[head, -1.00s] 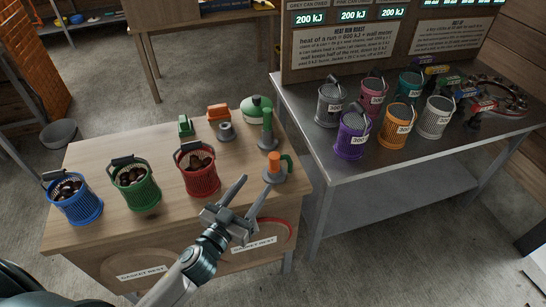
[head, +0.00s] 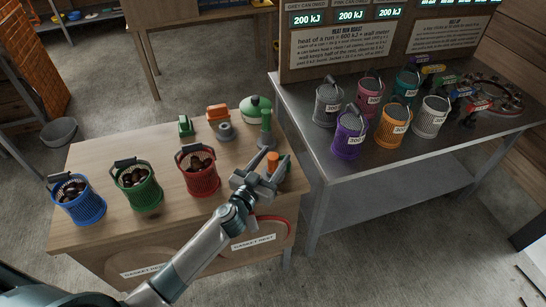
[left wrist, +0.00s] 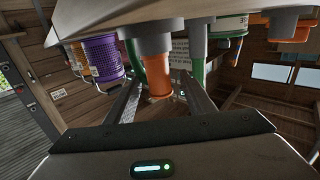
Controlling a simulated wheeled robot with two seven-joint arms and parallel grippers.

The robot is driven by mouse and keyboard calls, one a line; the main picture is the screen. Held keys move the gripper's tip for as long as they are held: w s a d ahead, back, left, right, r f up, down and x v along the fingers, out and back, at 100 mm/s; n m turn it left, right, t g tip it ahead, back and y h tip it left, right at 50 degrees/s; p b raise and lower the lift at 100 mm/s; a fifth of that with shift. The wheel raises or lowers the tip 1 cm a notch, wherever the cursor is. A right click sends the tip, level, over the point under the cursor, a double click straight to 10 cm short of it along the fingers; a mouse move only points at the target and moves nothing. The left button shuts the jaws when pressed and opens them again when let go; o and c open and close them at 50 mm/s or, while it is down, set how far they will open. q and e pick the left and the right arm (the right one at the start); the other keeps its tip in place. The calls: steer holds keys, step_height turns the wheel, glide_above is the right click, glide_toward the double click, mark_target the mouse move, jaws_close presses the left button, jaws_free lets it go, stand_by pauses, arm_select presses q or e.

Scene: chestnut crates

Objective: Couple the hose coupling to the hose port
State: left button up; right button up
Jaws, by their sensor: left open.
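An orange stub (head: 272,158) on a grey round base with a green curved part beside it stands near the right edge of the wooden bench. A green post (head: 265,127) on a grey base stands just behind it. I cannot tell for certain which is the hose coupling and which the hose port. My left gripper (head: 274,168) is open, its fingers reaching around the orange stub, which hides the base in the head view. In the left wrist view the orange stub (left wrist: 157,78) with its grey collar shows between the fingers, not gripped. My right gripper is not in view.
Blue (head: 76,201), green (head: 139,188) and red (head: 198,174) baskets of chestnuts stand left on the bench (head: 100,150). An orange-and-grey fitting (head: 219,118), a small green item (head: 185,126) and a green lidded item (head: 256,107) stand behind. A metal table (head: 330,155) with several buckets is at right.

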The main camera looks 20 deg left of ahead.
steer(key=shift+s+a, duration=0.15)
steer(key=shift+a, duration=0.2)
arm_select(q)
steer(key=c, duration=1.2)
steer(key=shift+o, duration=1)
jaws_close()
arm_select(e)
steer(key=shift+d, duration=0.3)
arm_select(q)
steer(key=shift+r, duration=0.25)
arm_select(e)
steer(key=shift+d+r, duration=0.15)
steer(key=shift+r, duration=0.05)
arm_select(q)
steer(key=shift+r+p, duration=0.35)
steer(key=shift+p, duration=0.2)
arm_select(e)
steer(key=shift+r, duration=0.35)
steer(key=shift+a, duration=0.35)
